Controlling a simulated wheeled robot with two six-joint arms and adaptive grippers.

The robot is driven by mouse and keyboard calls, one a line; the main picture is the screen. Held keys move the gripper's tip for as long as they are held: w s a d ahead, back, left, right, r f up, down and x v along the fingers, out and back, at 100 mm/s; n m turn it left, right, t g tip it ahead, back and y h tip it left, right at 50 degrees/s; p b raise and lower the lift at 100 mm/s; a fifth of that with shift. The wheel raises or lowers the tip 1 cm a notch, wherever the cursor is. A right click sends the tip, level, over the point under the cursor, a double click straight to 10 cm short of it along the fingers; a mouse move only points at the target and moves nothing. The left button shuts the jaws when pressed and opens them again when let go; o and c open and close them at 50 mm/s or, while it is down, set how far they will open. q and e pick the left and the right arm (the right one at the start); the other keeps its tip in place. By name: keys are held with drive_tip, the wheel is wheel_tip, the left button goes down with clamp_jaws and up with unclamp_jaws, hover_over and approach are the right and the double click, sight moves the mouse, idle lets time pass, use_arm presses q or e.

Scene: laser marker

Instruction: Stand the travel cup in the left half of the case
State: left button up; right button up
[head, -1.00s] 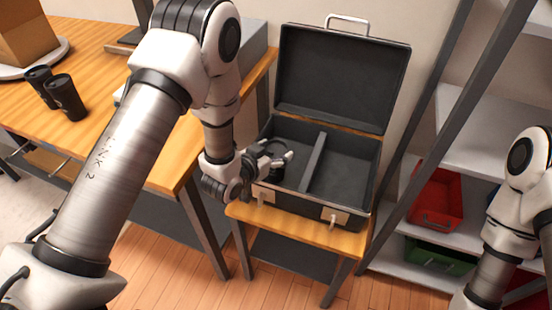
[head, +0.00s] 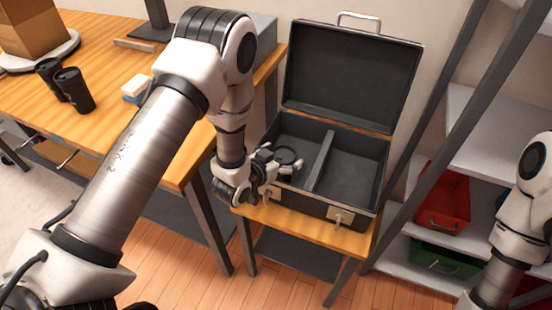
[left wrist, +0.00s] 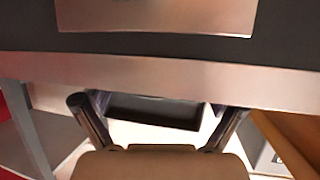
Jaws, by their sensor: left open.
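The case (head: 334,208) stands open on a small wooden stand, its lid raised and a divider (head: 319,160) splitting it in two. In the left wrist view the open fingers (left wrist: 160,112) frame a dark patch I cannot identify. My right arm shows at the right edge, its gripper out of view.
Two black cups (head: 73,90) stand on the wooden workbench (head: 130,75) at left, near a small white-and-blue block (head: 136,88). A shelf with a red bin (head: 441,200) and green bin (head: 445,258) is at right. The case's right half is empty.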

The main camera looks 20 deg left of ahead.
use_arm(q)
drive_tip(key=v, duration=1.2)
drive_tip(key=s+a+f+n+g+y, duration=0.1)
drive_tip(key=s+f+g, duration=0.5)
drive_tip(key=s+f, duration=0.3)
drive_tip(key=s+a+f+n+g+y, duration=0.2)
drive_tip(key=s+f+g, duration=0.5)
drive_tip(key=s+f, duration=0.3)
drive_tip(key=s, duration=0.2)
drive_tip(key=shift+s+a+y, duration=0.3)
drive_tip(key=shift+s, duration=0.1)
drive_tip(key=shift+w+f, duration=0.1)
drive_tip(key=shift+c, duration=0.3)
